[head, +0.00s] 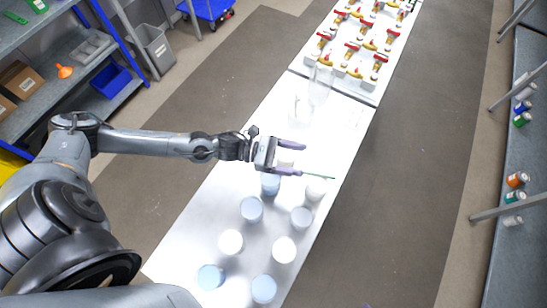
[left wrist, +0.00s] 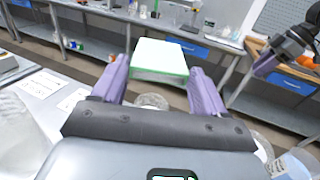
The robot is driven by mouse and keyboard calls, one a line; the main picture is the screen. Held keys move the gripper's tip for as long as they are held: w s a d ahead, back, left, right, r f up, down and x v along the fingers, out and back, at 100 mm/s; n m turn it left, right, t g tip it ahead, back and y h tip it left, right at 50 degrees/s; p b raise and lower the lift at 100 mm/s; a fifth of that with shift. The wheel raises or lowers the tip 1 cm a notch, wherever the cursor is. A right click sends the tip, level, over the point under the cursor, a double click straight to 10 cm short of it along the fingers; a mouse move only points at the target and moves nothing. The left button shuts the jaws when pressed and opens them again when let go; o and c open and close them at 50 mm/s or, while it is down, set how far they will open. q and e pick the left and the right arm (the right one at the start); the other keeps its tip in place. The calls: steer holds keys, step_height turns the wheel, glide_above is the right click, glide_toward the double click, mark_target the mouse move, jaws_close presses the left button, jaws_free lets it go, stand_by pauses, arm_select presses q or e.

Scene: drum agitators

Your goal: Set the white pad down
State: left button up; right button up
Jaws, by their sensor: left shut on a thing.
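The white pad (left wrist: 160,58) is a flat white block with a green lower edge, between the purple fingers of my left gripper (left wrist: 163,88) in the left wrist view. In the head view my left gripper (head: 290,159) is over the white table, and only the pad's thin green edge (head: 320,177) stands out against it. My left gripper is shut on the pad. I cannot tell whether the pad touches anything below. A purple finger of my right gripper (left wrist: 267,63) shows at the right of the left wrist view; its opening cannot be made out.
Several round white and pale blue tubs, one blue tub (head: 252,208) among them, stand on the near part of the white table (head: 195,234). Clear vessels (head: 320,84) stand farther back. Red-and-yellow valves (head: 351,50) cover the far end. Bare tabletop lies right of the clear vessels.

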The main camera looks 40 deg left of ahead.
arm_select(q)
steer(key=w+a+f+m+g+h+b, duration=0.15)
steer(key=a+f+b, duration=0.25)
steer(key=a+b, duration=0.4)
steer(key=a+f+m+g+b, duration=0.1)
steer(key=a+f+g+b, duration=0.15)
steer(key=a+b, duration=0.5)
steer(key=a+f+m+g+h+b, duration=0.1)
steer(key=a+f+b, duration=0.4)
steer(key=a+b, duration=0.35)
steer(key=p, duration=0.9)
glide_above(228, 163)
step_height(228, 163, down, 6)
steer(key=shift+d+f, duration=0.15)
steer(key=shift+f, duration=0.05)
steer(key=shift+f+b, duration=1.3)
steer(key=shift+f, duration=0.8)
steer(key=shift+f, duration=0.15)
steer(key=o, duration=1.2)
